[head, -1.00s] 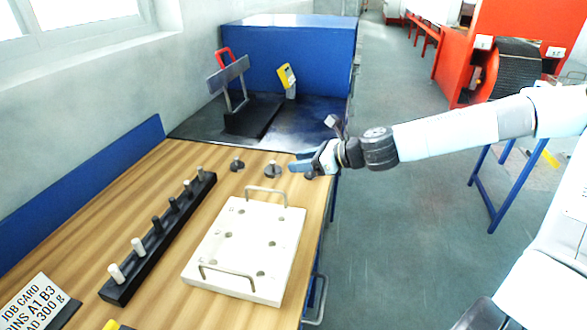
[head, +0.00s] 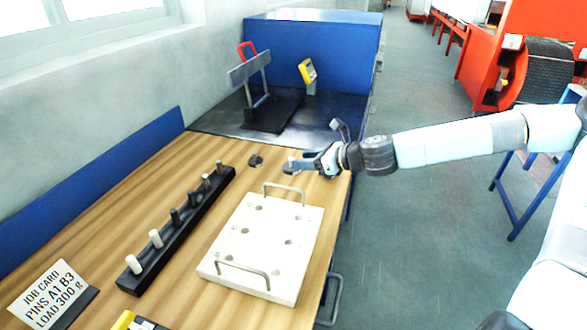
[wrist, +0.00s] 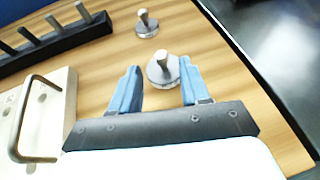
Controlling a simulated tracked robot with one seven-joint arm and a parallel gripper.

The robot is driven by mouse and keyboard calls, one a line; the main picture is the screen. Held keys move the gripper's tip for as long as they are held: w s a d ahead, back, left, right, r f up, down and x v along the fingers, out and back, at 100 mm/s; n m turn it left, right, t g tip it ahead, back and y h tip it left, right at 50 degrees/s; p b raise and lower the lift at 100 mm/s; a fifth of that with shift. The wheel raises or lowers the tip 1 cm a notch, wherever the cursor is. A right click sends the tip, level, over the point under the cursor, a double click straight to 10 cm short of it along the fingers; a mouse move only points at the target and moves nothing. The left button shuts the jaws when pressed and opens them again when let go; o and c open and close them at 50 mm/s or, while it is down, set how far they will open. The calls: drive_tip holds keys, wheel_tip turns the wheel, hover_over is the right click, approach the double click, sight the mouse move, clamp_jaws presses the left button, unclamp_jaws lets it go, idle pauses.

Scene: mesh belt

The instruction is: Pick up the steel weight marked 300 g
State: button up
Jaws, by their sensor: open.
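Two steel weights with upright stems stand on the wooden bench. The nearer weight (wrist: 163,72) is between the blue fingertips of my gripper (wrist: 160,78) in the wrist view, with a gap on each side. The other weight (wrist: 147,26) stands beyond it; in the head view this other weight (head: 255,160) is to the left of my gripper (head: 301,167). My gripper is open, low over the bench, and holds nothing. No marking can be read on either weight, so I cannot tell which is 300 g. My fingers partly hide the nearer weight in the head view.
A white drilled plate with two wire handles (head: 265,238) lies close in front of the gripper. A black rack (head: 181,230) with several pins is to its left. A job card (head: 52,293) reads PINS A1 B3, LOAD 300 g. A dark mat area (head: 330,141) lies behind.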

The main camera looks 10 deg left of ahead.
sight(292, 159)
drive_tip(key=shift+x, duration=2.65)
drive_tip(key=shift+w+r, duration=0.1)
clamp_jaws()
